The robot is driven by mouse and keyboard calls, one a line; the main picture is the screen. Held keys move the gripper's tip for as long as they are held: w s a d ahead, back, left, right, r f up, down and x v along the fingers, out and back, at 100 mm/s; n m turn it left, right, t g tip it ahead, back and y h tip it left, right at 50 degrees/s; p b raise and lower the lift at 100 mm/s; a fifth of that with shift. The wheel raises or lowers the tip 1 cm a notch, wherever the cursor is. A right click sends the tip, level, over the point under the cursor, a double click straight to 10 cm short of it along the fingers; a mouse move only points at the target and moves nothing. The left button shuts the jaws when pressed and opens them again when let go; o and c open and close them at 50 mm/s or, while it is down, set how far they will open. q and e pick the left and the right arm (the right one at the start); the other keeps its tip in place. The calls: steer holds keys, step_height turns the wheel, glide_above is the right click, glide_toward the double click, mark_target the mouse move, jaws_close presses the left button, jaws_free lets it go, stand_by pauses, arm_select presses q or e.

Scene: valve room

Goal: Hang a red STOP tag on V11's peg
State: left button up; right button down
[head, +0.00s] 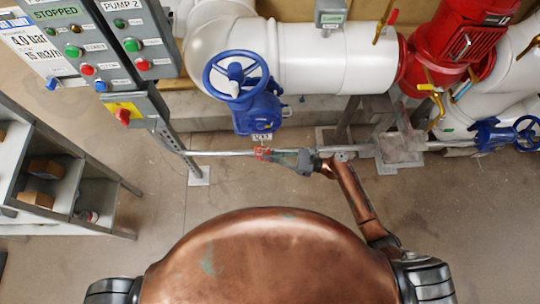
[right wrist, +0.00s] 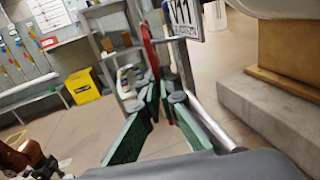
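The red STOP tag (head: 263,153) is at the fingertips of my right gripper (head: 282,156), just under the small white label plate (head: 262,137) below the blue valve (head: 240,85). In the right wrist view the tag (right wrist: 149,45) is seen nearly edge-on, rising from between the close-set green finger pads (right wrist: 160,92); my right gripper looks shut on it. The label plate (right wrist: 185,18), with part of "11" readable, stands just right of the tag. The peg itself cannot be made out. My left gripper is not in view.
A grey rail (head: 230,152) runs behind the right gripper. White pipe (head: 330,60), a red pump (head: 455,40) and a grey control panel (head: 110,45) stand at the back. A shelf (head: 75,185) with boxes is on the left. The floor between is clear.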

steer(key=shift+w+f, duration=0.15)
steer(key=shift+w+f+b, duration=0.15)
steer(key=shift+w+b, duration=0.05)
steer(key=shift+b, duration=0.1)
steer(key=shift+w+f, duration=0.15)
steer(key=shift+f, duration=0.1)
stand_by(0.7)
steer(key=c, duration=2.6)
jaws_free()
steer(key=shift+c, duration=0.2)
steer(key=o, duration=0.6)
steer(key=shift+c, duration=0.2)
steer(key=v, duration=1.2)
